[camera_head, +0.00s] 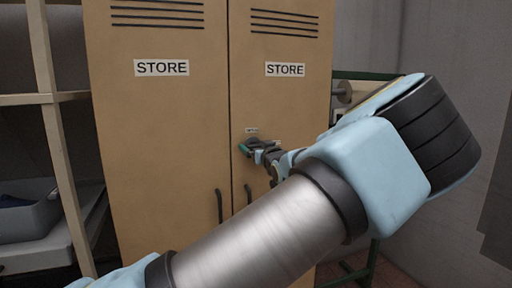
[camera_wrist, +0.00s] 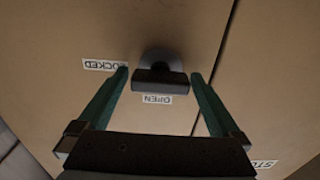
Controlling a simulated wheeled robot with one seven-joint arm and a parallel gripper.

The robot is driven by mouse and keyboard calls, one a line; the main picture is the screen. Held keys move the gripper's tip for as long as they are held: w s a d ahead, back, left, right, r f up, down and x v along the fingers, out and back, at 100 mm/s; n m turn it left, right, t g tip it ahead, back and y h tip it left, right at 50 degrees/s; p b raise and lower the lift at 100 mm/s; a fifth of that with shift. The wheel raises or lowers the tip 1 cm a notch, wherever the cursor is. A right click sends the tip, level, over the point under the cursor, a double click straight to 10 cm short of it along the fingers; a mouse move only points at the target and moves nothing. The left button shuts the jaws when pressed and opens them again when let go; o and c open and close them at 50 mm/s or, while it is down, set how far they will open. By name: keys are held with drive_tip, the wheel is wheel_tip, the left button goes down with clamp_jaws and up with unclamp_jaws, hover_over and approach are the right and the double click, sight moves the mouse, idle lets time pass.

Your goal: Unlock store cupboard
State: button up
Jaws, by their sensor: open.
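The store cupboard (camera_head: 160,100) is tan with two shut doors, each with a STORE label. On the right door, a dark turn knob (camera_wrist: 160,79) on a round grey base shows in the wrist view. Its bar lies crosswise in that view. An OPEN label (camera_wrist: 157,99) sits below the knob there, and a LOCKED label (camera_wrist: 104,65) to its left; that view is upside down. My gripper (camera_wrist: 160,74) is open, its green fingertips on either side of the knob with gaps showing. In the head view my gripper (camera_head: 251,151) is at the lock, which it mostly hides.
Two dark door handles (camera_head: 219,206) hang below the lock near the door seam. A shelf rack with a grey bin (camera_head: 28,218) stands at the left. A green frame (camera_head: 366,75) stands right of the cupboard, partly behind my arm.

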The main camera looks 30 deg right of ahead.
drive_tip(key=c, duration=1.2)
